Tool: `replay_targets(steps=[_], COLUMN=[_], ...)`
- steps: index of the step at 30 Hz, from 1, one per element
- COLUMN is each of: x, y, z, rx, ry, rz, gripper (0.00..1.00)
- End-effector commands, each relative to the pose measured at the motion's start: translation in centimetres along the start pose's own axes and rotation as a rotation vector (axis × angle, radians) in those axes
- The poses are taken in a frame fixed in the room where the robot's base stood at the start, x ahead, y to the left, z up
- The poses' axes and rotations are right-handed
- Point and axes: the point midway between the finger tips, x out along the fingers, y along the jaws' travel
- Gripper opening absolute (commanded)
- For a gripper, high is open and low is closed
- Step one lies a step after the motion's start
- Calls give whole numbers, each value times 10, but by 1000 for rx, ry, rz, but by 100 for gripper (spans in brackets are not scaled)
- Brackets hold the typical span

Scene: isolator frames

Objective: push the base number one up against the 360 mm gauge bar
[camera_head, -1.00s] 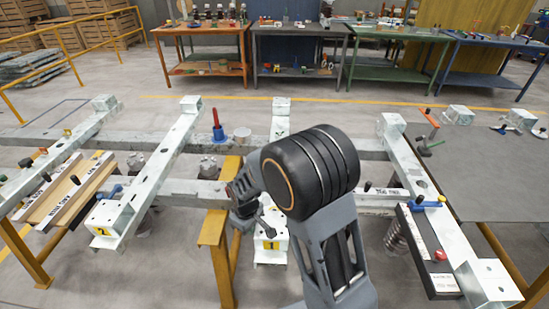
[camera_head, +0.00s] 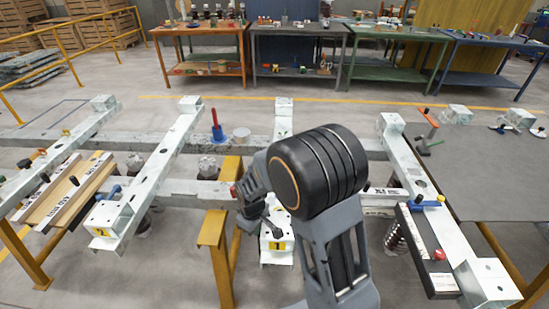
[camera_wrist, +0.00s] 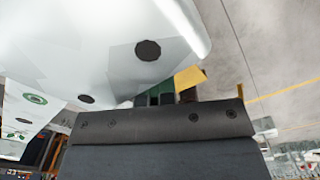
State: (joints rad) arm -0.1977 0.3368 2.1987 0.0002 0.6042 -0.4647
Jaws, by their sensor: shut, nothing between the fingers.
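Base number one (camera_head: 276,257) is a pale galvanised beam with a yellow "1" label at its near end. It lies across the two long rails, its middle hidden by my arm. A white lettered bar, apparently the 360 mm gauge bar (camera_head: 383,191), lies right of my arm, by the right-hand beam. Its left end is hidden, so its gap to the base cannot be told. My gripper (camera_head: 268,213) is low at the base's left side, partly hidden. In the wrist view, its shut, empty fingers (camera_wrist: 160,97) are close beside a pale metal surface (camera_wrist: 110,45); contact is unclear.
Base number two (camera_head: 112,220) slants across the rails at left, near lettered bars (camera_head: 72,190). A right-hand beam (camera_head: 440,215) carries a black bar (camera_head: 425,250) alongside. A blue-and-red tool (camera_head: 217,128) and a grey cylinder (camera_head: 241,134) stand on the far rail.

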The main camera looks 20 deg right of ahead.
Motion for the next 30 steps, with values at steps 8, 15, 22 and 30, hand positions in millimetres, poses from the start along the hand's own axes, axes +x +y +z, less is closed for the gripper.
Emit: replay_targets(steps=[8,15,22,30], x=[2,2,2,2], y=[4,8,12,16], z=[10,18,25,33], rx=[3,4,3,3], ry=[-11,-12,-12,-12], rz=[-4,-5,-5,-5], gripper=[0,0,0,0])
